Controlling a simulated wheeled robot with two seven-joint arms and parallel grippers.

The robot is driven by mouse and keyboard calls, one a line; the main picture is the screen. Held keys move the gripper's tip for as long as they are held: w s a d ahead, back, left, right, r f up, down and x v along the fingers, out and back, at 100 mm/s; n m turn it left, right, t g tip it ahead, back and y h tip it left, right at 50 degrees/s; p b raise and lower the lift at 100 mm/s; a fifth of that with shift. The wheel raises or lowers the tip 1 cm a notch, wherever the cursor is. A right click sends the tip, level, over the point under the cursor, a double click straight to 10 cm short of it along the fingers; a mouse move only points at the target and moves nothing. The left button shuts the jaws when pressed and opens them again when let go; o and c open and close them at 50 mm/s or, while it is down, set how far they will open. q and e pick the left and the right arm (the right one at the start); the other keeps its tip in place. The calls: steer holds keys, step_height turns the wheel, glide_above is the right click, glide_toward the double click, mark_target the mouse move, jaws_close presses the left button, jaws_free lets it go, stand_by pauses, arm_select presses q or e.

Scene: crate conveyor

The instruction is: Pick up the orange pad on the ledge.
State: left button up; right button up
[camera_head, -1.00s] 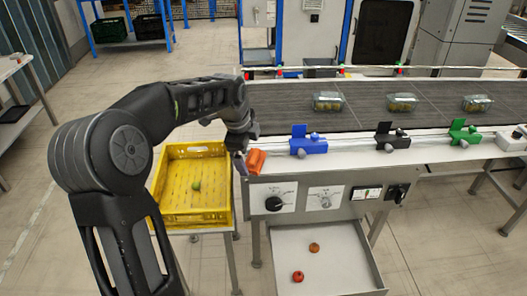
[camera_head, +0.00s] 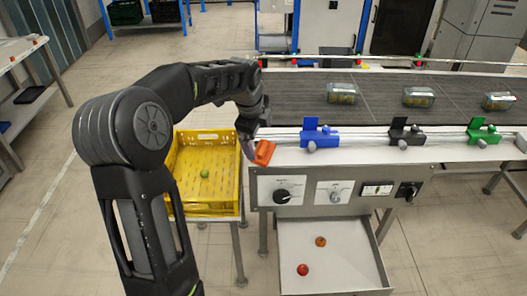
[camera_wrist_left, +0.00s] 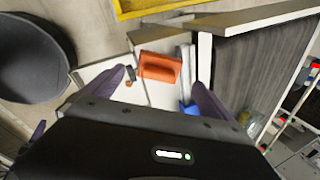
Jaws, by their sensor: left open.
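The orange pad (camera_head: 264,153) lies on the left end of the pale ledge (camera_head: 365,150) along the front of the conveyor. My left gripper (camera_head: 251,147) is right beside the pad in the head view, partly hidden by its own wrist. In the left wrist view the gripper (camera_wrist_left: 162,82) is open, its two dark fingers apart. My right gripper is not in view.
A blue clamp-like fixture (camera_head: 320,133) stands on the ledge right of the pad, then a black one (camera_head: 405,134) and a green one (camera_head: 483,134). A yellow crate (camera_head: 205,210) with a green ball stands left. An open tray (camera_head: 340,255) below holds two fruits. Clear boxes sit on the belt.

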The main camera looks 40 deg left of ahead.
mark_target(262, 146)
arm_select(q)
steer(key=shift+f, duration=0.1)
steer(key=p+x, duration=0.1)
steer(key=x, duration=0.4)
steer(key=shift+d, duration=0.2)
stand_by(0.4)
steer(key=c, duration=1.6)
step_height(262, 146, up, 10)
steer(key=shift+b, duration=0.4)
